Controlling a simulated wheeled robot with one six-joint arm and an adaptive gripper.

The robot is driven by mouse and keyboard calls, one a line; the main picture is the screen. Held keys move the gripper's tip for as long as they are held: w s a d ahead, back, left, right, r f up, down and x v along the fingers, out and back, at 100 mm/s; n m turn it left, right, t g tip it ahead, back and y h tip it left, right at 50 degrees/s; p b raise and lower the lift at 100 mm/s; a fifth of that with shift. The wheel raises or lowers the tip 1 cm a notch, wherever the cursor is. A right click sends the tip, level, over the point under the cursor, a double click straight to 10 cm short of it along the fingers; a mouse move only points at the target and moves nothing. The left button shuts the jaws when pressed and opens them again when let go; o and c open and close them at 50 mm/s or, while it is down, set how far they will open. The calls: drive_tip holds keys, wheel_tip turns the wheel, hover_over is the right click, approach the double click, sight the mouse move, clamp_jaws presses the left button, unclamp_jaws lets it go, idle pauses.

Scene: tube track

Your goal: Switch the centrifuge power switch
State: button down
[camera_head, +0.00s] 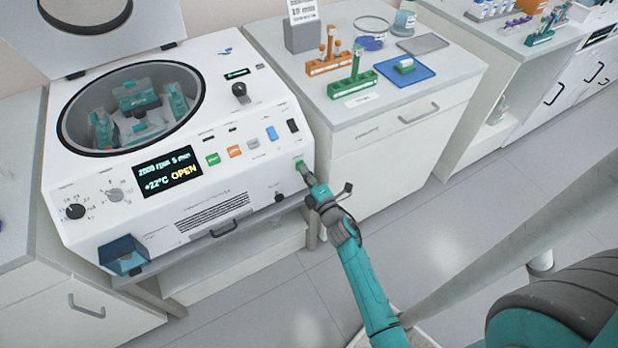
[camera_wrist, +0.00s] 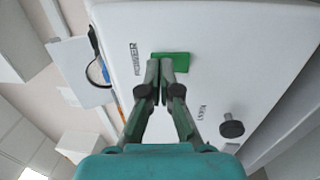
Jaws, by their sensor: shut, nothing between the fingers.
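The white centrifuge (camera_head: 90,180) stands at the left of the head view with its lid (camera_head: 100,40) raised. Its display (camera_head: 168,172) is lit and reads +22°C and OPEN. The green power switch (camera_head: 299,163) is at the right end of its front panel; in the wrist view it is a green rectangle (camera_wrist: 182,62) beside the word POWER. My gripper (camera_head: 306,177) is shut and empty, its fingertips (camera_wrist: 160,66) at the switch's edge and covering part of it. I cannot tell whether they touch it or which way the switch is set.
A black knob (camera_wrist: 231,129) sticks out of the panel near my gripper. Green, orange, white and blue buttons (camera_head: 272,133) line the panel further left. The counter (camera_head: 440,72) to the right holds an orange rack (camera_head: 328,65), a green rack (camera_head: 353,85) and a blue tray (camera_head: 418,76).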

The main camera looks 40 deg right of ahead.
drive_tip(key=shift+w, duration=0.1)
drive_tip(key=shift+w+d+r, duration=0.1)
drive_tip(key=shift+w+r, duration=0.05)
drive_tip(key=shift+w, duration=0.05)
idle(0.4)
drive_tip(key=v, duration=1.2)
drive_tip(key=shift+s, duration=0.1)
